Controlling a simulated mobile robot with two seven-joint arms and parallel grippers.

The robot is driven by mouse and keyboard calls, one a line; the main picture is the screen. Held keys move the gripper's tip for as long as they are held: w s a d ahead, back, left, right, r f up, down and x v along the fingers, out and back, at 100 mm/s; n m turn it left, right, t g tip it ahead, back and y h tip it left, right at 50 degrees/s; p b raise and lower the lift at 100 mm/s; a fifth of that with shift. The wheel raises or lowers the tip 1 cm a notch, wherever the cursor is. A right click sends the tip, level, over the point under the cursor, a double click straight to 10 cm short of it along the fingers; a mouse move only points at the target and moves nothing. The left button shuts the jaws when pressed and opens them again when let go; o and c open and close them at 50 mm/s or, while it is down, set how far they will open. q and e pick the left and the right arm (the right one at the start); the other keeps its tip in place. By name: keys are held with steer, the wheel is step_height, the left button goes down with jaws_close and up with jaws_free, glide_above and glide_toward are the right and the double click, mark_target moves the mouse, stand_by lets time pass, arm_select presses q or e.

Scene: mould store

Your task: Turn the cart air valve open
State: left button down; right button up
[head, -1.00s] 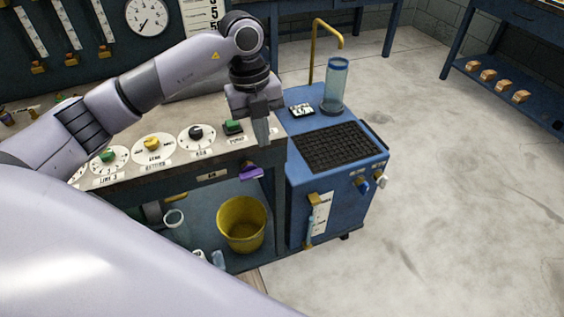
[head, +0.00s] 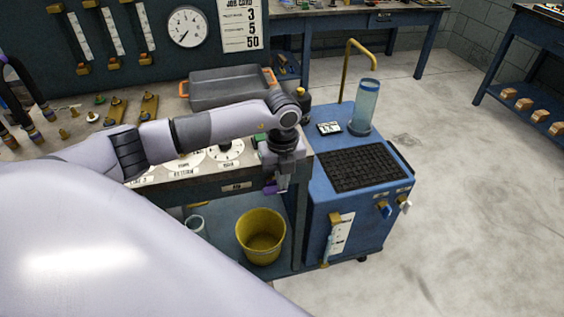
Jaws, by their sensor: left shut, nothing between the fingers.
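The blue cart (head: 340,195) stands at the right end of the bench. Its front face carries a blue valve handle (head: 384,209) and a pale handle (head: 404,204) side by side, each on a brass fitting. The small labels above them are too blurred to read, so I cannot tell which is the air valve. My left gripper (head: 279,184) is shut and empty, pointing down at the bench's front right corner. It is left of the cart handles and appears close to a purple handle (head: 270,189) on the bench front; I cannot tell whether they touch. My right gripper is not in view.
A black mat (head: 360,167), a clear cylinder (head: 366,105) and a small display (head: 329,128) are on the cart top, with a brass pipe (head: 346,70) behind. A yellow bucket (head: 261,235) sits under the bench. The floor (head: 460,230) right of the cart is clear.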

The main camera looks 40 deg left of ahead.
arm_select(q)
steer(key=shift+f, duration=0.45)
steer(key=shift+w+d+f+b, duration=0.35)
steer(key=shift+w+d+f, duration=0.05)
stand_by(0.8)
steer(key=shift+w+f, duration=0.1)
steer(key=f, duration=0.1)
steer(key=w+d+f+g+y+b, duration=0.1)
steer(key=shift+f, duration=0.35)
stand_by(0.4)
steer(key=shift+a+r, duration=0.1)
stand_by(1.3)
